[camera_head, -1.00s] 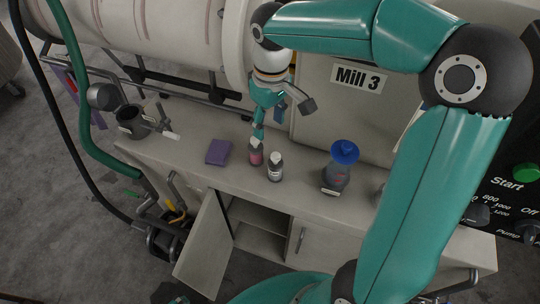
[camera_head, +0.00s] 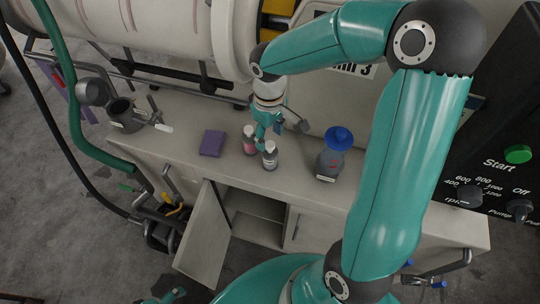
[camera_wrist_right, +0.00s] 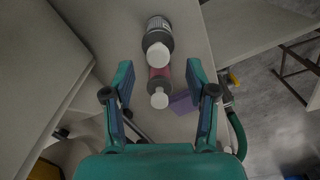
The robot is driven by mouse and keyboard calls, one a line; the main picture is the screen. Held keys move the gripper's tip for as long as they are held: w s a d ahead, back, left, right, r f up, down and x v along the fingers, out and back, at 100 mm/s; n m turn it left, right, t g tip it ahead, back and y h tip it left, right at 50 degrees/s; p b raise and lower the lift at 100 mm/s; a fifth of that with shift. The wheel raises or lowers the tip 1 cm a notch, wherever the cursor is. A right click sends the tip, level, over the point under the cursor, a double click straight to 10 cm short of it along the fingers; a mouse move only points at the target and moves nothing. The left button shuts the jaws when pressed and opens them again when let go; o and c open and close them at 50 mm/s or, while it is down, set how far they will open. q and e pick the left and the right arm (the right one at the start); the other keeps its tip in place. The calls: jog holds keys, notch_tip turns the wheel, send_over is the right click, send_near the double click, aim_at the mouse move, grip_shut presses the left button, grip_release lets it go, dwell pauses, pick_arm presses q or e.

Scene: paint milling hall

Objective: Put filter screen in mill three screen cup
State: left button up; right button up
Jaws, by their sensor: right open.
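A dark cup (camera_head: 125,116), seemingly the screen cup, stands at the left end of the bench top, with a round dark lid (camera_head: 92,93) beside it and a pale-ended handle. I cannot make out a filter screen in either view. My right gripper (camera_head: 267,138) is above the bench by two small bottles, partly hiding them. In the wrist view the right gripper (camera_wrist_right: 160,80) is open and empty, its fingers spread with the pink bottle (camera_wrist_right: 159,88) seen between them. A teal and dark part at the bottom left edge may be my left gripper (camera_head: 163,298); its jaws are unclear.
A grey-white bottle (camera_head: 270,158) stands beside the pink one. A purple block or cloth (camera_head: 212,143) lies left of them. A jug with a blue funnel (camera_head: 333,160) stands to the right. The cabinet door (camera_head: 205,238) hangs open below. A green hose (camera_head: 62,80) runs down the left.

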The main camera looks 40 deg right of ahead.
aim_at(270, 143)
notch_tip(270, 143, down, 4)
jog(key=shift+d+f+p, duration=0.15)
jog(key=shift+f+p, duration=0.1)
jog(key=shift+p, duration=0.1)
grip_shut()
